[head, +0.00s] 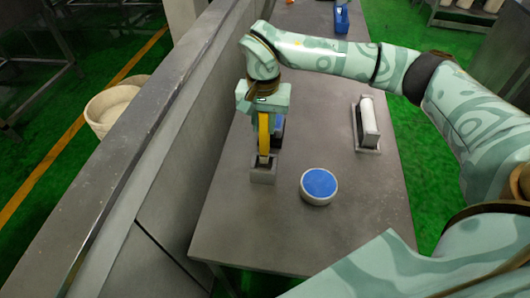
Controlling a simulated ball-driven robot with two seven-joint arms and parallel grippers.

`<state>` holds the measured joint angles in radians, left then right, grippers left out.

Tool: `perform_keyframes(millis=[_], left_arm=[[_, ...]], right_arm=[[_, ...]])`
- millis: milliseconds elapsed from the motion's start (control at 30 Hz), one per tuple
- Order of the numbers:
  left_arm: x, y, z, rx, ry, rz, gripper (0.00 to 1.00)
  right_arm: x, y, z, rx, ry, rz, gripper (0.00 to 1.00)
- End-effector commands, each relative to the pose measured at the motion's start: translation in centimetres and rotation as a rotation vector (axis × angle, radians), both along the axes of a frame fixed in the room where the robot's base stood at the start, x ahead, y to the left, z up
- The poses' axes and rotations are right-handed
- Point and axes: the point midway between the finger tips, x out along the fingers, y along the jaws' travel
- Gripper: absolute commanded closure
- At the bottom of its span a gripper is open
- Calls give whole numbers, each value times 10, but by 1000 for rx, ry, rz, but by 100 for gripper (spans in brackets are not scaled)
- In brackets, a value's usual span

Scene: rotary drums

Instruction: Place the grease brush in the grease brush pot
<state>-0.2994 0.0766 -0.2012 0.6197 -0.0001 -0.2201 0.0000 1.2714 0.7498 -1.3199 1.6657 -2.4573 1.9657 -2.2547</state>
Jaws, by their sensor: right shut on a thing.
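My right gripper (264,112) points down over the table and is shut on the grease brush (264,135), which shows as an upright yellow handle. The small square grey grease brush pot (263,177) stands directly below it. The brush's lower end is at the pot's opening; I cannot tell how deep it reaches or whether it touches the pot. The upper end of the brush is hidden by the gripper. My left gripper is not in view.
A round white tub with a blue top (319,184) stands right of the pot. A blue object (341,18) is at the table's far end. A grey wall (185,120) runs along the left.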

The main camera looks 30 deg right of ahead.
Motion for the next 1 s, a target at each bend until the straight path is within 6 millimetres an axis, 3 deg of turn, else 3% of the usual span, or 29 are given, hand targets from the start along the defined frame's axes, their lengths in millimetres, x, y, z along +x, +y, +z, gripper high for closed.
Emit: perform_keyframes(millis=[33, 433, 767, 800, 867, 1000], left_arm=[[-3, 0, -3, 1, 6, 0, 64], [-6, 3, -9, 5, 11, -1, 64], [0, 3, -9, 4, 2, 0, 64], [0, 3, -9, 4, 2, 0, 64], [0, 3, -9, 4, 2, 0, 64], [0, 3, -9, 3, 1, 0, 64]], right_arm=[[-1, 1, -12, 1, 5, 1, 99], [-1, 1, -63, 4, 2, 4, 99], [-1, 0, -66, 3, -1, 4, 99], [-1, 0, -66, 3, -1, 4, 71], [-1, 0, -66, 3, -1, 4, 55], [-1, 0, -66, 3, -1, 4, 55]])
